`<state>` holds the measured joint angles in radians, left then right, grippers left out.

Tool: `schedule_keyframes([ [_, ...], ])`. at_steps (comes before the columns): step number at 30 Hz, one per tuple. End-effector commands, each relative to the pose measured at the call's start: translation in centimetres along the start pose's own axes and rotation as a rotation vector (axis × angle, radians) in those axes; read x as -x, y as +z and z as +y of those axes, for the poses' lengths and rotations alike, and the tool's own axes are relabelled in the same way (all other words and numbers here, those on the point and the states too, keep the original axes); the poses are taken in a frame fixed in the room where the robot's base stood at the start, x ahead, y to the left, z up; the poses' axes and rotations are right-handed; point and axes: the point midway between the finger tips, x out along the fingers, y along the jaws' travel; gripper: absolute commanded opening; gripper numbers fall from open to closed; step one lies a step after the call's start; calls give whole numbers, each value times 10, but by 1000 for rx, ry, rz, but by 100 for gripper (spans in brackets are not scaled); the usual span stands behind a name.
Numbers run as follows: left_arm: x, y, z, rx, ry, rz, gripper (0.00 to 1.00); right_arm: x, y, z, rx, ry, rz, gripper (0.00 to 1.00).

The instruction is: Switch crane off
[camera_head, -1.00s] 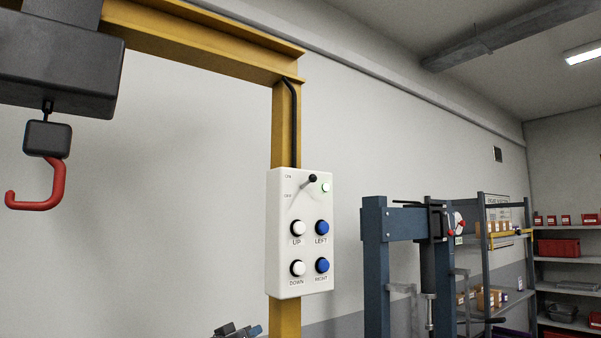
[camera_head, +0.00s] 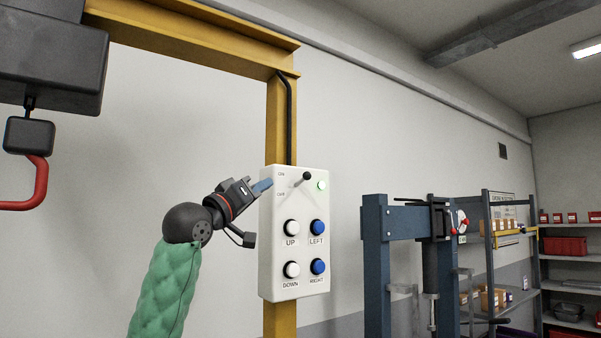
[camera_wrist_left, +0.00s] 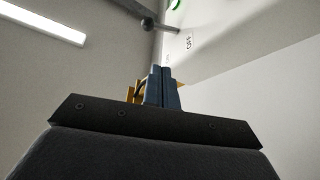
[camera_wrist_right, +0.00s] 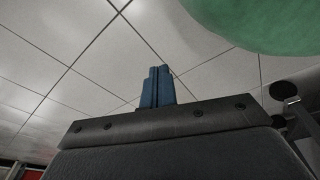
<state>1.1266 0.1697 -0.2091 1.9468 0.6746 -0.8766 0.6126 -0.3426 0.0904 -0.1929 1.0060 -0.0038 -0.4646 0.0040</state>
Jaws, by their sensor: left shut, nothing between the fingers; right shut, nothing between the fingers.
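The white crane control box (camera_head: 306,245) is fixed to the yellow crane post. At its top is a switch lever with a dark ball knob (camera_head: 307,176), raised toward the ON label. A green light (camera_head: 321,185) glows beside it. My left gripper (camera_head: 264,186) is shut and empty at the box's upper left edge, left of the lever. In the left wrist view, the shut fingertips (camera_wrist_left: 161,72) are below the lever (camera_wrist_left: 148,22) and near the OFF label (camera_wrist_left: 188,42). My right gripper (camera_wrist_right: 158,70) is shut and empty, pointing toward the ceiling in its wrist view.
Below the lever are two white buttons and two blue buttons (camera_head: 317,227). The crane's red hook (camera_head: 38,184) hangs at the left. A blue press frame (camera_head: 376,260) stands to the right.

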Motion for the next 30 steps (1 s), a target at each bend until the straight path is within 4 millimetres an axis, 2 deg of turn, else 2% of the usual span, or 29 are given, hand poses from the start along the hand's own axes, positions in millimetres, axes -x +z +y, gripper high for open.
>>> schedule_keyframes([
  [1,-1,-9,8,-1,13,8,0,-2,3,0,0,0,-1,0],
  [6,-4,-23,23,1,36,22,0,-5,9,0,1,0,-3,0],
  [17,-4,-25,24,2,39,23,0,-5,10,0,1,0,-2,0],
  [22,-10,-27,25,3,39,23,0,-4,16,0,1,0,-6,0],
  [30,-40,-29,27,5,40,22,0,-1,58,-2,2,-2,-38,0],
])
